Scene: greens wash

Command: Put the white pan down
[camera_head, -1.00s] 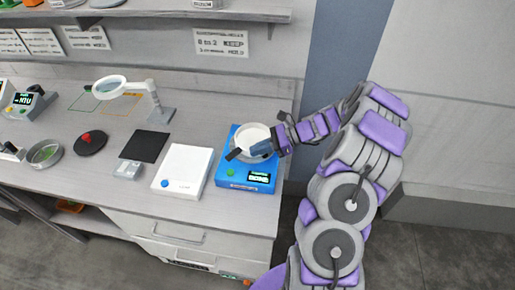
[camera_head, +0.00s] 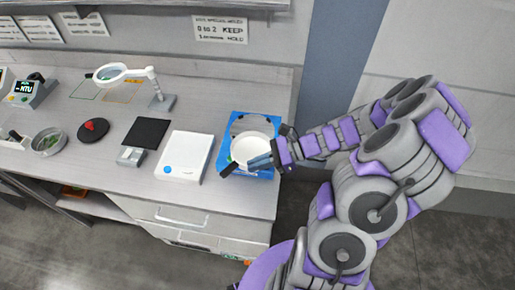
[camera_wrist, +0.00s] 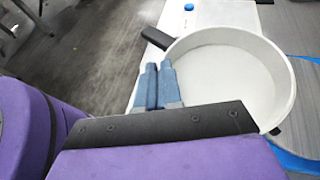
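The white pan (camera_head: 250,147) is a shallow round dish with dark grips. It is over the front part of the blue scale (camera_head: 223,142), whose round plate shows behind it. My gripper (camera_head: 260,161) reaches in from the right, with its blue fingers at the pan's near right edge. In the wrist view the fingers (camera_wrist: 156,86) are close together at the rim of the pan (camera_wrist: 225,78), and they appear shut on it. The pan looks level and empty. It seems held above the scale, but the gap beneath is hidden.
A white flat device (camera_head: 185,156) stands left of the scale. Further left are a black square mat (camera_head: 146,132), a small clear box (camera_head: 130,157), a magnifier lamp (camera_head: 125,74) and a dark disc (camera_head: 91,136). Bare bench lies along the front edge.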

